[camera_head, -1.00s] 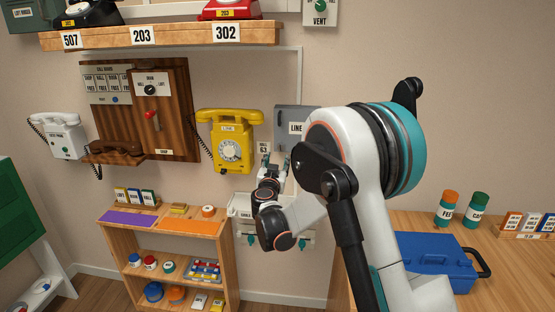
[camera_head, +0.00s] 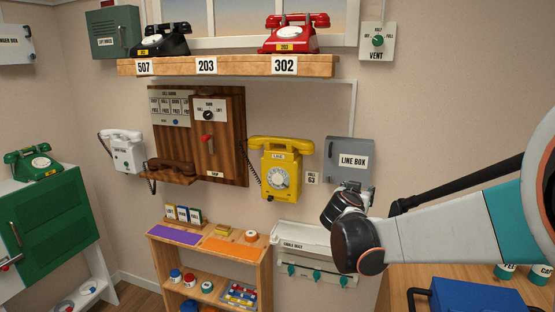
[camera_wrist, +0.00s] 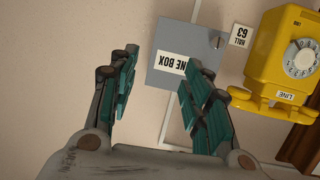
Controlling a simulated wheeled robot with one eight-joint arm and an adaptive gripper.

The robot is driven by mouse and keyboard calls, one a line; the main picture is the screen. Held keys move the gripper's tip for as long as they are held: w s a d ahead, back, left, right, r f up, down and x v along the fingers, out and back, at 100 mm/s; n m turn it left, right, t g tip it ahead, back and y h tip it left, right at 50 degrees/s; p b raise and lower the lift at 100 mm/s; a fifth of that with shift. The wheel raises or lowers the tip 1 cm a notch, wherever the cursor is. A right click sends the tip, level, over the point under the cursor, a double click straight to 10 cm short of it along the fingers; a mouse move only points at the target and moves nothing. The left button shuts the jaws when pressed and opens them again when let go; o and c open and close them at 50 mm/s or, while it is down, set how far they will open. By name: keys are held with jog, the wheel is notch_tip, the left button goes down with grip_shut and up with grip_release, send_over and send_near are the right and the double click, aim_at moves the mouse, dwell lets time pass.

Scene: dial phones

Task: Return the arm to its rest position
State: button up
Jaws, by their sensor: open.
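My arm reaches in from the right edge of the head view, its white and teal link lying nearly level. My gripper (camera_head: 352,188) is just in front of the lower part of the grey line box (camera_head: 350,160); its fingers are small and partly hidden there. In the wrist view my gripper (camera_wrist: 158,78) is open, its two teal-padded fingers wide apart with nothing between them. The line box (camera_wrist: 186,58) shows beyond the fingertips, upside down. The yellow wall phone (camera_head: 280,166) hangs to its left in the head view, with its handset on top.
A wooden shelf (camera_head: 230,66) holds a black phone (camera_head: 160,41) and a red phone (camera_head: 294,34). Below the wall phones stands a low bookcase (camera_head: 265,270). A desk with a blue toolbox (camera_head: 475,297) is under my arm. Bare wall lies right of the line box.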

jog(key=s+d+n+g+y, duration=0.2)
jog(key=s+g, duration=0.2)
jog(key=s, duration=1.4)
jog(key=s+a+f+n+g+y, duration=0.1)
jog(key=s+a+f+y, duration=0.1)
jog(key=s, duration=0.8)
jog(key=s+a+f+n+g+y, duration=0.1)
jog(key=s+f, duration=0.4)
jog(key=s, duration=0.5)
jog(key=a+n+y, duration=0.1)
jog(key=a, duration=0.1)
jog(key=shift+a, duration=0.35)
